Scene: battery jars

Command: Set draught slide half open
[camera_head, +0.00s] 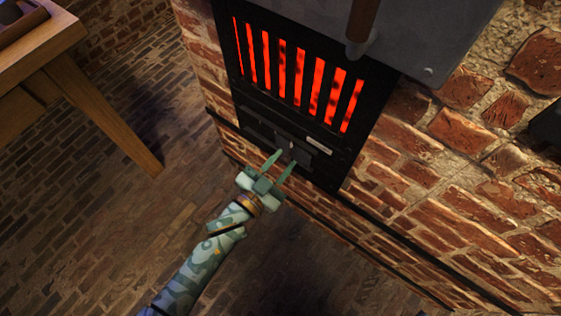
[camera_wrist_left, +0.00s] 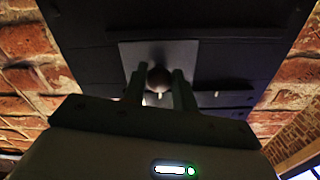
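The draught slide (camera_head: 304,157) is a dark plate low on the black stove front, under the glowing grate. In the left wrist view it is a grey square plate (camera_wrist_left: 185,50) with a round brown knob (camera_wrist_left: 158,77). My left gripper (camera_head: 286,158) is just in front of the slide, its fingers apart. In the left wrist view, the fingers (camera_wrist_left: 158,88) stand on either side of the knob. I cannot tell whether they touch it. Part of the plate is hidden behind the fingers. My right gripper is not in view.
The barred grate (camera_head: 297,78) glows red above the slide. A small pale label plate (camera_head: 320,145) is beside the slide. Brick wall (camera_head: 450,170) surrounds the stove. A wooden table (camera_head: 62,60) stands at the upper left. The brick floor (camera_head: 130,215) between is clear.

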